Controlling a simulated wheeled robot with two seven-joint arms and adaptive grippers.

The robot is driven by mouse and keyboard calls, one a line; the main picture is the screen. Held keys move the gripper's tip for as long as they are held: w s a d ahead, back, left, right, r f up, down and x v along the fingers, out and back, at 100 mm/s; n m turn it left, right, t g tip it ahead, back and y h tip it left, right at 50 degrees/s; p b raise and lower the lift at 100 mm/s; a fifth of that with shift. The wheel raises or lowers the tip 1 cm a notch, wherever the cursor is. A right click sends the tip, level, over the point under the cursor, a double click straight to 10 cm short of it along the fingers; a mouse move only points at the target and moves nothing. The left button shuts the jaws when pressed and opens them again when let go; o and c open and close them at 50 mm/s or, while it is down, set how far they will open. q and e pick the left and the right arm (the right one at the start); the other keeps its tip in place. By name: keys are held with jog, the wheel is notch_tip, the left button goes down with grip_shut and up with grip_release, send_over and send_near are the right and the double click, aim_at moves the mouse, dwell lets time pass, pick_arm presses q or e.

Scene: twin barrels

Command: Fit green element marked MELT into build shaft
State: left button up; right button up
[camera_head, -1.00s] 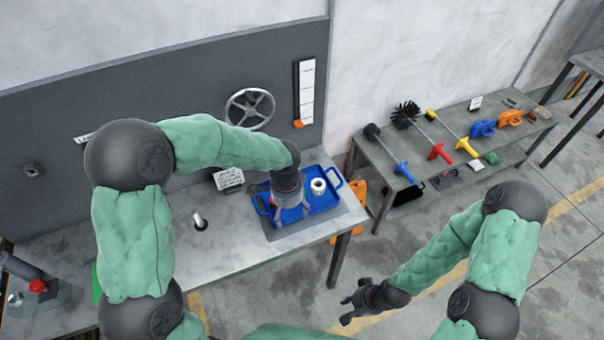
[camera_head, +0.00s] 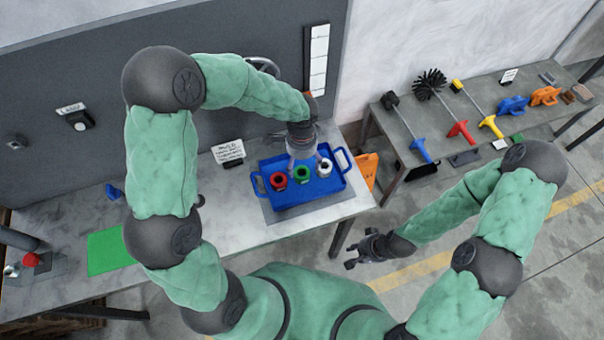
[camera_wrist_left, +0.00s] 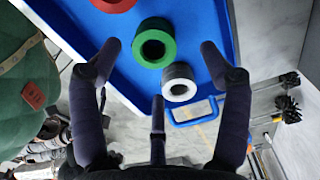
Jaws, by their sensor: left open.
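The green ring (camera_head: 302,174) lies in the blue tray (camera_head: 312,193) between a red ring and a white ring. No marking on it is legible. My left gripper (camera_head: 304,160) is over the tray, just behind the rings. In the left wrist view, the green ring (camera_wrist_left: 154,43) lies ahead between the spread fingers (camera_wrist_left: 160,55), which are open and empty, with the white ring nearer. My right gripper (camera_head: 362,250) hangs apart from the tables with fingers spread and empty. The build shaft is not visible now; my left arm covers part of the table.
The red ring (camera_head: 279,181) and white ring (camera_head: 325,168) flank the green one closely. A sign (camera_head: 228,152) stands left of the tray. A green mat (camera_head: 110,250) lies on the table's left part. A side table (camera_head: 480,130) holds brushes and clamps.

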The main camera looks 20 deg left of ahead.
aim_at(302, 172)
pick_arm(q)
jog(key=shift+s+f, duration=0.25)
jog(key=shift+f, duration=0.3)
notch_tip(302, 172, down, 4)
jog(key=shift+d+f+b, duration=0.1)
jog(key=shift+b, duration=0.55)
grip_shut()
